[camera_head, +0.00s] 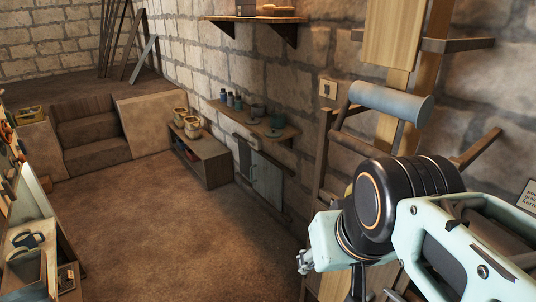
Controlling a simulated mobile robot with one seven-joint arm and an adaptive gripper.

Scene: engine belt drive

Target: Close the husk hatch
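No part in view is clearly marked as the husk hatch. A flat grey-green panel (267,181) stands low by the right-hand wall, below a shelf, with a narrower pale piece (244,157) at its left. I cannot tell whether this panel is the hatch, or whether it is open or shut. My arm enters from the lower right, with pale green links and a black joint in front of the wall. Its pale green wrist part is low in the picture, well apart from the panel. My gripper's fingers do not show.
A wall shelf (255,122) holds bottles and bowls. A low cabinet (203,160) carries two tubs. A wooden frame with a grey roller (391,102) stands close behind my arm. A cluttered bench (48,225) lines the left. The brown floor (165,230) between is clear.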

